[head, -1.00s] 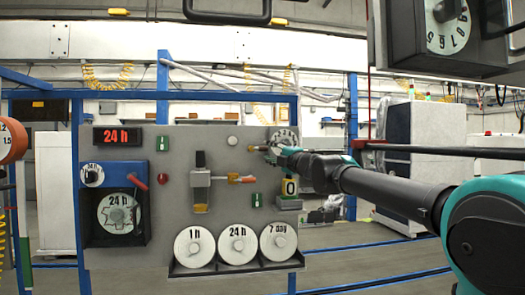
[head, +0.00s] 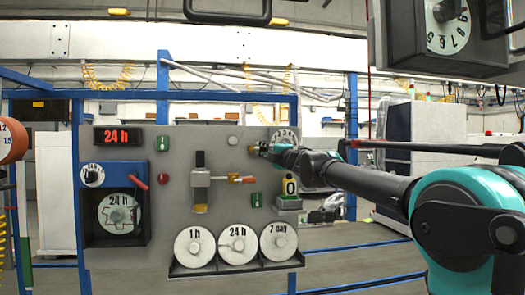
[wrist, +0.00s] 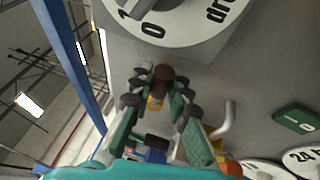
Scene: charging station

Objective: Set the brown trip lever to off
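The brown trip lever (wrist: 163,74) shows in the wrist view as a small brown knob with a yellow part below it. It sits between the fingertips of my gripper (wrist: 160,88), under a large round dial. The green fingers with dark pads stand apart, with the knob narrower than the gap; firm contact is not visible. In the head view my gripper (head: 260,149) is at the upper right of the grey panel, just below and left of a small dial. The lever is too small and covered there to make out clearly.
The grey panel (head: 220,150) carries a valve with an orange-tipped handle (head: 240,180), green switches (head: 256,200), and a lower rack of white discs (head: 238,245). In the wrist view, the large dial (wrist: 180,20) is close above the fingers. A pale curved bar (wrist: 226,120) is at their right.

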